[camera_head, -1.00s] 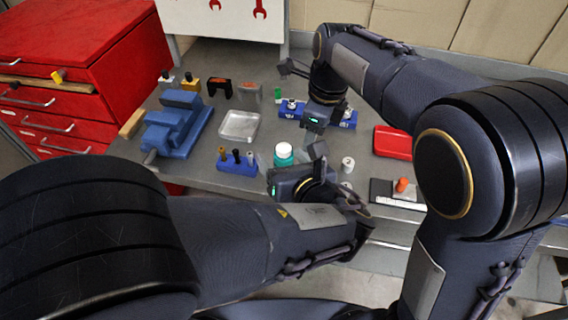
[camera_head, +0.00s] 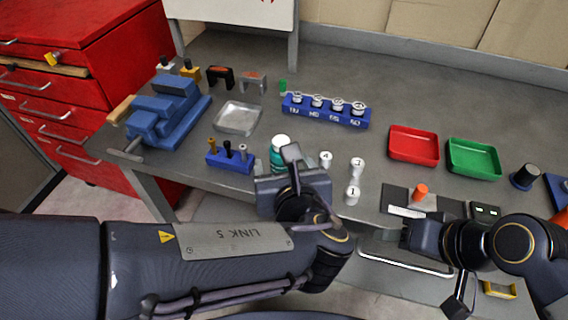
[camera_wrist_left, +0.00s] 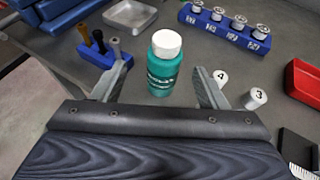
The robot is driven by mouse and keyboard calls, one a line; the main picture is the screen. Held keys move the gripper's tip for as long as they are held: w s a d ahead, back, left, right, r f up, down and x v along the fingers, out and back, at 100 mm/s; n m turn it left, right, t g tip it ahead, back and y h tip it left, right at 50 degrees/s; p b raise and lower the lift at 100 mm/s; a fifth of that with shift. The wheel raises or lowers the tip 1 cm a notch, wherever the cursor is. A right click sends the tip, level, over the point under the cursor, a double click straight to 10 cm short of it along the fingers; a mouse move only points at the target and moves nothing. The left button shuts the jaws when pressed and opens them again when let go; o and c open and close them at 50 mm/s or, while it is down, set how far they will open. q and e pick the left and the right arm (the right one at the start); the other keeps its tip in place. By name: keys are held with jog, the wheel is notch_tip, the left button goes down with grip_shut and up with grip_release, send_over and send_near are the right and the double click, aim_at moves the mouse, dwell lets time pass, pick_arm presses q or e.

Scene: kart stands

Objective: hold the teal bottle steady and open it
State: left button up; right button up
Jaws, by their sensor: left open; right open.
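The teal bottle (camera_head: 277,158) with its white cap (camera_head: 281,141) stands upright on the grey bench; the cap is on it. In the left wrist view the bottle (camera_wrist_left: 162,75) is between the two fingers of my open left gripper (camera_wrist_left: 159,68), with a gap on each side. In the head view my left gripper (camera_head: 289,170) is at the near side of the bottle and hides its lower part. My right gripper (camera_head: 424,258) is open and empty at the bench's front edge, well to the right of the bottle.
A blue holder (camera_head: 230,162) with small tools stands left of the bottle. White numbered weights (camera_head: 326,159) stand close on its right. Behind are a metal tray (camera_head: 238,118) and a blue weight rack (camera_head: 325,112). Red (camera_head: 413,144) and green (camera_head: 474,158) trays lie right. A blue vise (camera_head: 168,112) is left.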

pick_arm(q)
jog(key=shift+w+f, duration=0.15)
jog(key=shift+f, duration=0.05)
jog(key=x, duration=0.2)
jog(key=b+x, duration=0.1)
jog(key=x, duration=0.4)
jog(key=shift+w+d, duration=0.25)
jog(key=shift+w, duration=0.05)
jog(key=c, duration=1.1)
pick_arm(e)
jog(key=shift+s+d+f+n, duration=0.15)
jog(key=shift+f+n, duration=0.1)
jog(key=shift+f, duration=0.3)
jog(key=shift+s+a+f+n, duration=0.15)
jog(key=shift+f+n, duration=0.1)
jog(key=shift+f, duration=0.3)
